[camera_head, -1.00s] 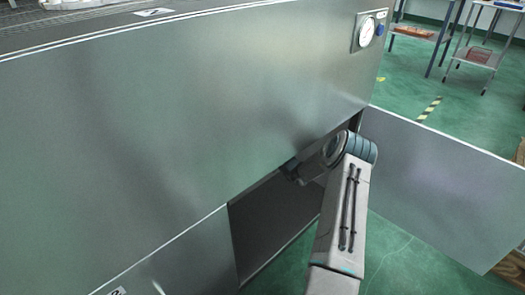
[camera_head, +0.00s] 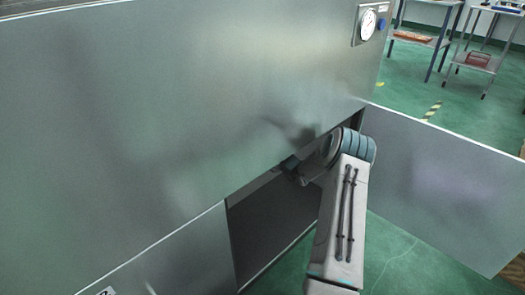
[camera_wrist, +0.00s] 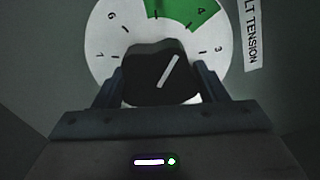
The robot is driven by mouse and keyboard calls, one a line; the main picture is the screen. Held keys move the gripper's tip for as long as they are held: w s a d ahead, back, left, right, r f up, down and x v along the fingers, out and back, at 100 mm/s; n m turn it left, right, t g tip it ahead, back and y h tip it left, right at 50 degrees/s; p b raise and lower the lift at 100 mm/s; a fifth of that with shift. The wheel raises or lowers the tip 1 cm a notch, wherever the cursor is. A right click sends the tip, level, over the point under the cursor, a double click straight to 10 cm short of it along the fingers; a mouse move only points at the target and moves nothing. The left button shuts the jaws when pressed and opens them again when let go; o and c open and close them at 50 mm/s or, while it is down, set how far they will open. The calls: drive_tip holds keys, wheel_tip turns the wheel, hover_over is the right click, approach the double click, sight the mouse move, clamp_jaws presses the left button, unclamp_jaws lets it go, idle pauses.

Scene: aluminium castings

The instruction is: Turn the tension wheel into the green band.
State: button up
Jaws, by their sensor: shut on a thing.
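The tension wheel (camera_wrist: 140,73) is a black knob with a white pointer line, seen in the wrist view. It sits on a round white dial (camera_wrist: 105,55) with numbers around its rim. The green band (camera_wrist: 185,12) is at the top of the dial, partly cut off by the frame edge. The pointer line tilts up and right, toward the band's right part near the 4. My gripper (camera_wrist: 160,82) is shut on the wheel, one finger on each side. In the head view the wheel is hidden, and my arm reaches into an opening under the large metal panel.
A low metal panel (camera_head: 440,185) stands right of my arm. Shelf racks (camera_head: 475,58) stand far back on green floor.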

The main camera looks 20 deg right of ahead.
idle(0.5)
drive_tip(key=o, duration=1)
drive_tip(key=p+v, duration=0.4)
drive_tip(key=v, duration=0.9)
drive_tip(key=shift+s+d, duration=0.1)
drive_tip(key=shift+s, duration=0.25)
